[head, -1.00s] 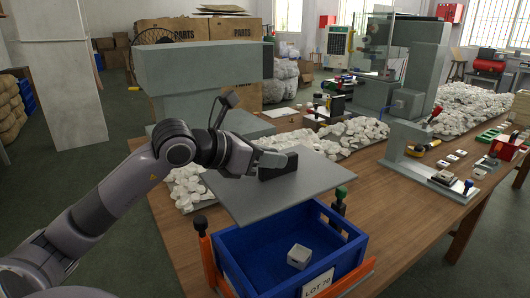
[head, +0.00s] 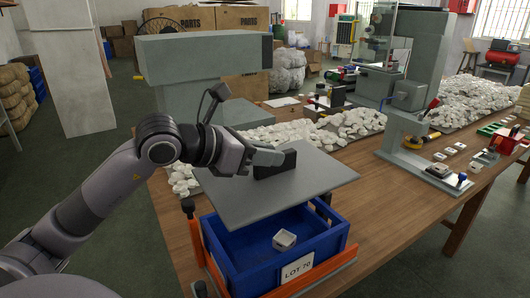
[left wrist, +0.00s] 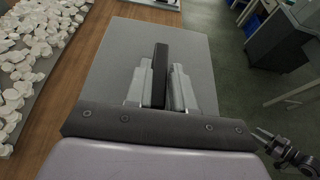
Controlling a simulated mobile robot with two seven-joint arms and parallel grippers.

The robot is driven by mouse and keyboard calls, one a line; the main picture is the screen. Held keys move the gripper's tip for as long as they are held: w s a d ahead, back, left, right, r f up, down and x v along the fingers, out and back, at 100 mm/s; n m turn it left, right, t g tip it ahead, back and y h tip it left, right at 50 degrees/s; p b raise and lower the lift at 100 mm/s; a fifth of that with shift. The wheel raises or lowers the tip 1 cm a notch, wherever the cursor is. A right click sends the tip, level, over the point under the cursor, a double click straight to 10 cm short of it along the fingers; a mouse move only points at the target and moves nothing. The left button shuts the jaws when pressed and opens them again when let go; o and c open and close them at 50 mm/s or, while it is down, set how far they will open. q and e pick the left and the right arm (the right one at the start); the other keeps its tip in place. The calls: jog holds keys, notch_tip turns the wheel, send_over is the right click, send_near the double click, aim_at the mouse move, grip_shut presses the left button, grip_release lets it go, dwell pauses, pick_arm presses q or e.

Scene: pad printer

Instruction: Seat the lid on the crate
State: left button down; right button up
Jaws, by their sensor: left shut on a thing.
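The lid is a flat grey plate (head: 310,185) with a black upright handle (head: 276,164). My left gripper (head: 272,158) is shut on the handle. In the left wrist view, the two fingers (left wrist: 161,88) stand on either side of the black handle (left wrist: 160,70), with the lid (left wrist: 113,65) beneath. The lid is held above the blue crate (head: 318,243), over its back part. The front of the crate is open to view, with a small pale square part (head: 284,240) inside and a LOT 70 label on its front.
The crate stands in an orange frame (head: 335,267) with an orange post (head: 189,208) at its left, on a wooden table (head: 405,215). White pieces (head: 300,136) lie behind the lid. A small grey press (head: 400,140) stands at the right.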

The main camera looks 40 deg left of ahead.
aim_at(255, 174)
pick_arm(q)
jog(key=shift+f+b, duration=0.15)
jog(key=shift+b, duration=0.35)
notch_tip(255, 174, down, 4)
jog(key=b, duration=0.4)
jog(key=shift+f, duration=0.1)
notch_tip(255, 174, down, 2)
jog(key=b, duration=0.3)
jog(key=shift+f, duration=0.25)
jog(key=shift+f+b, duration=1.15)
jog(key=shift+b, duration=0.25)
pick_arm(e)
notch_tip(255, 174, down, 8)
jog(key=a, duration=0.1)
jog(key=shift+w+a, duration=0.15)
jog(key=shift+w, duration=0.3)
pick_arm(q)
jog(key=shift+f+b, duration=1.3)
jog(key=shift+b, duration=0.2)
pick_arm(e)
jog(key=shift+s+f, duration=0.1)
jog(key=shift+f, duration=1.5)
pick_arm(q)
jog(key=c, duration=0.9)
grip_release()
